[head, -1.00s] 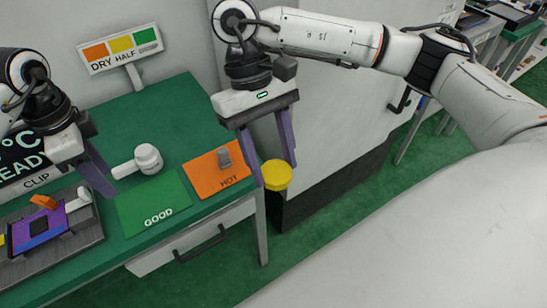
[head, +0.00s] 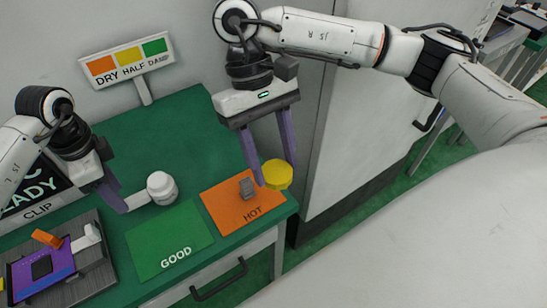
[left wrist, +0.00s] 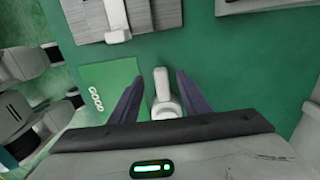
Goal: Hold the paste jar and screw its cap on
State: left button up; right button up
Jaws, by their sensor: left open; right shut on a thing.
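The white paste jar (head: 162,187) stands on the green table, with a pale handle-like bar (head: 136,200) reaching out to its left. My left gripper (head: 117,204) is open at the left end of that bar. In the left wrist view the jar (left wrist: 165,106) and its bar (left wrist: 160,80) show between the two spread fingers of the left gripper (left wrist: 160,79). I cannot tell whether a finger touches them. My right gripper (head: 276,168) is shut on the yellow cap (head: 279,176) and holds it in the air near the table's right edge, apart from the jar.
A green GOOD mat (head: 165,240) and an orange HOT mat (head: 225,212) with a small grey piece (head: 246,187) lie in front. A clip fixture (head: 95,262) sits at the left. A DRY/HALF sign (head: 128,62) stands behind. The table's back middle is clear.

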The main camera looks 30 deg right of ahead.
aim_at(271, 164)
pick_arm(q)
jog(key=shift+f+b, duration=1.45)
jog(key=shift+f, duration=1.15)
pick_arm(e)
jog(key=shift+f, duration=1.75)
pick_arm(q)
grip_shut()
pick_arm(e)
jog(key=shift+w, duration=0.1)
